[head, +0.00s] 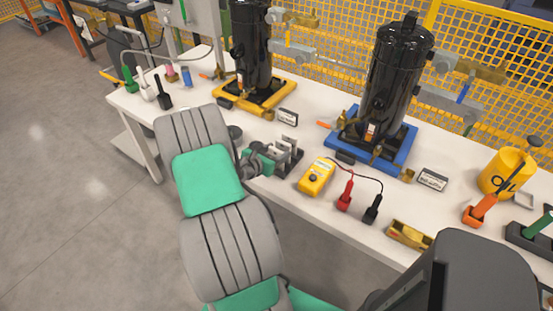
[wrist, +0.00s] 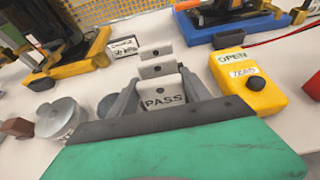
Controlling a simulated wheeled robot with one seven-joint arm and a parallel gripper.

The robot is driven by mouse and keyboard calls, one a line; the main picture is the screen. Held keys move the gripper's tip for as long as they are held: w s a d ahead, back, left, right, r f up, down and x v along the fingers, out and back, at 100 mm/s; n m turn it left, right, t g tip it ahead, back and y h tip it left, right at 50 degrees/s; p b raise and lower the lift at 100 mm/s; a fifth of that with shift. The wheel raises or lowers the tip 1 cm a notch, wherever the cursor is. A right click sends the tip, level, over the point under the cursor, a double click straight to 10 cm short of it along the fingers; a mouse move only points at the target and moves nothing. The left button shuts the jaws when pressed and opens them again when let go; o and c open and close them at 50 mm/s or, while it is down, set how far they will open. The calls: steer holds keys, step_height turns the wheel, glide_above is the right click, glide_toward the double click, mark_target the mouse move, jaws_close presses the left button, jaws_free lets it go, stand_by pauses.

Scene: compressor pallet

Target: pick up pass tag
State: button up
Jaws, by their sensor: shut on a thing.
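The pass tag (wrist: 163,101) is a pale grey tag with a dark hole and the word PASS, in the wrist view. My gripper (wrist: 160,88) is shut on it, one grey finger along each side. Two similar tags (wrist: 157,63) stand in a row just behind it, their lettering hidden. In the head view my gripper (head: 264,164) is at the tag rack (head: 287,165) near the front edge of the bench. The pass tag's lower edge is hidden, so I cannot tell whether it is clear of the rack.
A yellow meter (head: 317,175) with red and black probes lies to the right on the white bench (head: 285,204). A small white sign (head: 288,117) stands behind. Black compressors stand on a yellow pallet (head: 236,103) and a blue pallet (head: 396,161). A grey cylinder (wrist: 60,117) is at left.

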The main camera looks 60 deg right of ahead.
steer(key=shift+c, duration=1.2)
steer(key=shift+r, duration=0.15)
